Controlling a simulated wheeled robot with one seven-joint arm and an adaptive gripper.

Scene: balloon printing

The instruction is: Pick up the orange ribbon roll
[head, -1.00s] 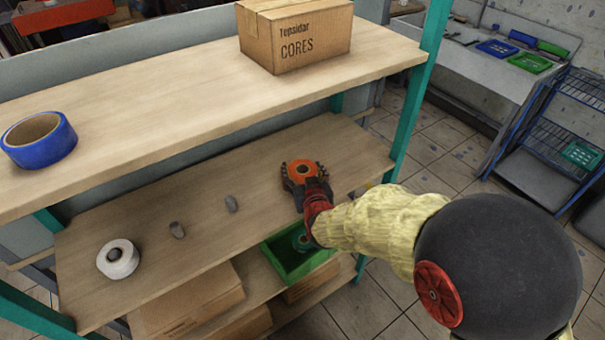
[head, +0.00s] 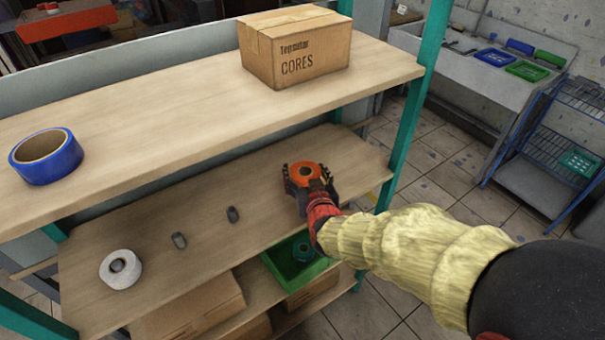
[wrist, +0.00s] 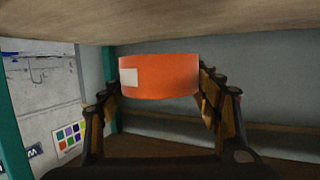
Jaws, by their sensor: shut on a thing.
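The orange ribbon roll (head: 306,171) is between the fingers of my gripper (head: 308,178), over the right part of the middle shelf in the head view. In the wrist view the orange roll (wrist: 160,77) shows side-on with a pale label on its left. The two fingers of my gripper (wrist: 158,85) press on its left and right sides. The roll looks level and clear of the shelf, under the upper board. The roll's far side is hidden.
The upper shelf (head: 190,105) holds a blue roll (head: 46,157) and a cardboard box (head: 296,50). A green bin (head: 292,265) sits below. A teal post (head: 410,120) stands right of my gripper.

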